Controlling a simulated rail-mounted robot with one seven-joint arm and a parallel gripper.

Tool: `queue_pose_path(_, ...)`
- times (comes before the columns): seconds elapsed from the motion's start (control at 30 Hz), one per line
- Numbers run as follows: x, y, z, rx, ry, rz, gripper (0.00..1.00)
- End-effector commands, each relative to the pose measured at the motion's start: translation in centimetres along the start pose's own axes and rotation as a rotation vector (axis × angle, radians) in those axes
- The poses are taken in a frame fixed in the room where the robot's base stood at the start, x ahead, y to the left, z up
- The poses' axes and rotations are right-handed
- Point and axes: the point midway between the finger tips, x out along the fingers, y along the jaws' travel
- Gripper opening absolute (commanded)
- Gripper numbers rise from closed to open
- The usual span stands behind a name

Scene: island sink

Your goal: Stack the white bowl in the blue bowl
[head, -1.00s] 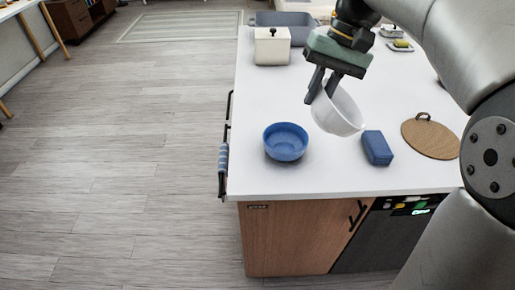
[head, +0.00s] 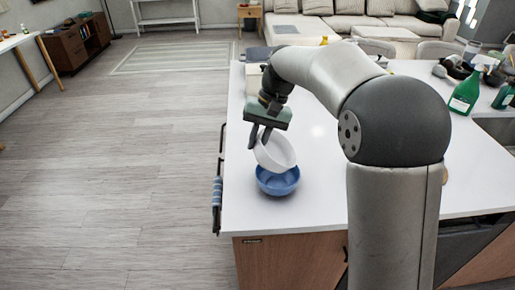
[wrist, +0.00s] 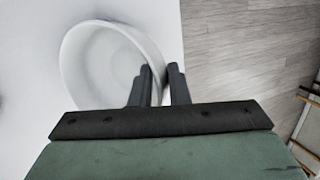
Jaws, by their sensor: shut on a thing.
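My gripper (head: 260,137) is shut on the rim of the white bowl (head: 277,153). The white bowl is tilted and sits just above the blue bowl (head: 278,184), overlapping its back rim in the head view; I cannot tell if they touch. The blue bowl stands upright on the white counter near its left front edge. In the wrist view, the white bowl (wrist: 95,60) shows between and left of my fingers (wrist: 160,85), with its wall between them. The blue bowl is not visible in the wrist view.
The white island counter (head: 310,205) is clear around the blue bowl. A towel hangs on a rail (head: 217,195) at the counter's left side. A green spray bottle (head: 465,92) stands at the right by the sink (head: 497,128). My arm hides the counter's middle.

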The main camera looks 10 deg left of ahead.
Motion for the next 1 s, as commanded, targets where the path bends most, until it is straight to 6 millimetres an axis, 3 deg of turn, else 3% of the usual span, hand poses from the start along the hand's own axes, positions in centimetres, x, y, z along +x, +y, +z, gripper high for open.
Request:
queue_pose_path(0.2,2.9,0.8,-0.4,0.000,-0.003,0.000,0.00)
queue_pose_path(0.97,4.1,1.2,-0.6,-0.001,-0.001,0.000,0.00)
queue_pose_path(1.0,4.1,1.2,-0.6,-0.001,-0.002,0.000,0.27)
